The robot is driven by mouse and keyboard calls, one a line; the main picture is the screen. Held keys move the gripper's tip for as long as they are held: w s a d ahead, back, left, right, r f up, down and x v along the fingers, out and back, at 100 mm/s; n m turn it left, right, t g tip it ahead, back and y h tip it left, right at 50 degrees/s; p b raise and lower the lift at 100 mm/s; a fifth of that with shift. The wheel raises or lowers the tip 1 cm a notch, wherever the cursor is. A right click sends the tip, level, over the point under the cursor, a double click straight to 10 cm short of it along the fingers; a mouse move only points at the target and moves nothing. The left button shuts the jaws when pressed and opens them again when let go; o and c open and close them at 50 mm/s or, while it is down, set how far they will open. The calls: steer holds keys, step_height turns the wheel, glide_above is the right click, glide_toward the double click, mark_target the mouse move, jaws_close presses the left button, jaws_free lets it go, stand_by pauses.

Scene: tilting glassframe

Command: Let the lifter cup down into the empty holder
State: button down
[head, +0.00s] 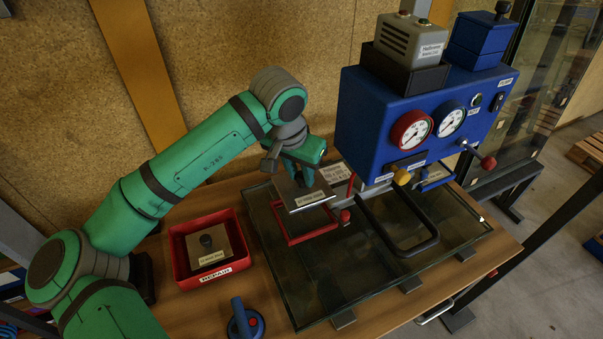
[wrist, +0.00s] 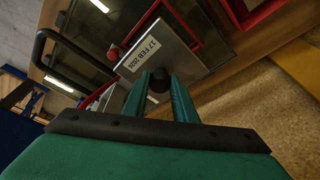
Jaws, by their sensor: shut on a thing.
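My gripper (head: 300,167) is shut on the dark knob of a flat grey plate with a white label, which I take as the lifter cup (head: 296,194). In the wrist view the label on the plate (wrist: 178,54) reads like a date, and the knob (wrist: 159,82) sits between the fingers. The plate looks nearly level, above a red square frame (head: 292,240) over the glass pane, which I take as the holder. The plate hides part of this frame, and nothing shows inside its visible part. The height gap is hard to tell.
A red repair tray (head: 183,272) holds a similar plate with a knob. A blue-handled round thing (head: 244,322) stands on the table. The blue gauge box (head: 390,120) and dark loop handle (head: 402,243) stand right of my gripper. The glass pane (head: 350,285) is clear in front.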

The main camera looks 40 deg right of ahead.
mark_target(299, 185)
steer(key=shift+f, duration=2.9)
steer(key=shift+f, duration=2.7)
steer(key=c, duration=1.4)
jaws_free()
steer(key=shift+o, duration=0.2)
steer(key=shift+f, duration=0.1)
steer(key=v, duration=1.1)
